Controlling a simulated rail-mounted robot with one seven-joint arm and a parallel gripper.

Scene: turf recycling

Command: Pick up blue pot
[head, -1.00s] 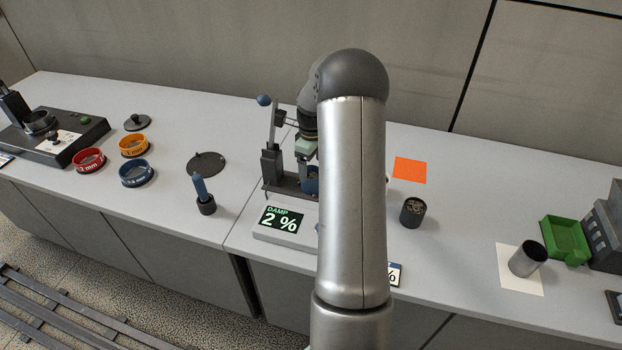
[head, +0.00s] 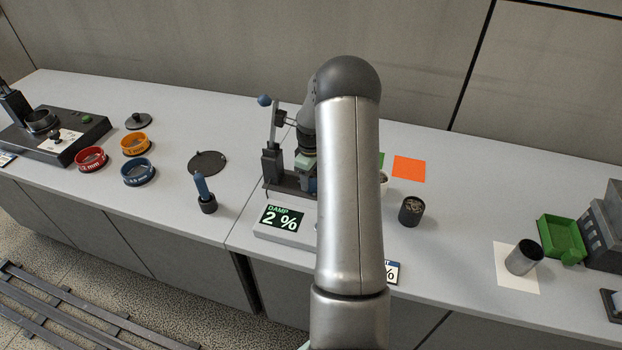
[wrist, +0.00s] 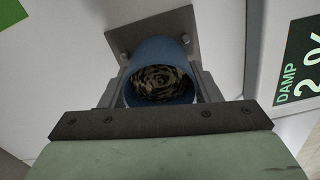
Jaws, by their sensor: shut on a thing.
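The blue pot (wrist: 160,52) shows in the wrist view, with dark, shredded-looking material inside it. My gripper (wrist: 160,88) is shut on the pot, with one finger on each side of it. The pot stands over a grey square plate (wrist: 122,40); I cannot tell whether it touches the plate.
The damp meter (head: 285,222) reads 2 % in front of the press. A dark cup (head: 411,210) with contents and an orange square (head: 409,168) are to the right. A metal cylinder (head: 522,258) and green tray (head: 562,238) stand farther right. Ring sieves (head: 138,172) lie left.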

